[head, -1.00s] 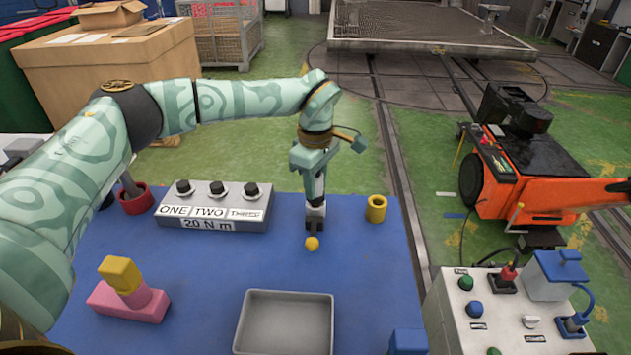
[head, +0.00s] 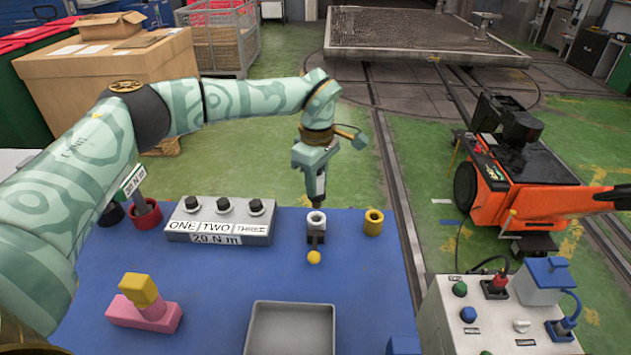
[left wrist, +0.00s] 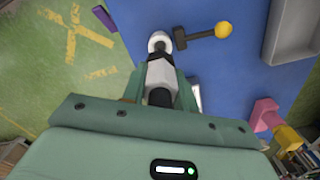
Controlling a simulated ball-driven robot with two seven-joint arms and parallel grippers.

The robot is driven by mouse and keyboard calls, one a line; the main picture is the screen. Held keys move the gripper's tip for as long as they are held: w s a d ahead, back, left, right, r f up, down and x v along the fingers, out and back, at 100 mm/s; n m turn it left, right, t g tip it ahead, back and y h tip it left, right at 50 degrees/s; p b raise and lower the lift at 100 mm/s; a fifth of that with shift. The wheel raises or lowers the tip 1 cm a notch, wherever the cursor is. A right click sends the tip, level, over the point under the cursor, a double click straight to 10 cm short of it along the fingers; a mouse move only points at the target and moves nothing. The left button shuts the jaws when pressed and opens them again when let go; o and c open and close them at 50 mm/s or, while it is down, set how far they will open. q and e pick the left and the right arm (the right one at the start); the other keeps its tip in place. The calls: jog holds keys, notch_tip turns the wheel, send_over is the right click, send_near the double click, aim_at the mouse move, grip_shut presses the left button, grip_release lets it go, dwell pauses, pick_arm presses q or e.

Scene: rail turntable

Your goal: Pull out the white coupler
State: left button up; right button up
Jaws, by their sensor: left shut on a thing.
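My left gripper (head: 316,190) is shut on the white coupler (left wrist: 160,72), which has a white body with dark ends. In the left wrist view the coupler lies between my teal fingers, pointing at a white-rimmed socket. This white socket (head: 316,222) stands upright on the blue table, with a dark lever ending in a yellow ball (head: 314,257). The coupler's dark tip is just above the socket's opening; I cannot tell whether it still touches the rim. The lever and ball also show in the left wrist view (left wrist: 222,30). My right gripper is not in view.
A yellow cup (head: 373,222) stands just right of the socket. A grey box with knobs (head: 218,238) is to the left, and a grey tray (head: 291,308) in front. A pink block (head: 144,314) with a yellow top lies at front left. A white control box (head: 480,340) is at right.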

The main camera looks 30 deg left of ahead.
pick_arm(q)
jog(key=shift+r, duration=0.45)
notch_tip(320, 180, up, 5)
jog(key=p, duration=0.5)
jog(key=shift+r, duration=0.1)
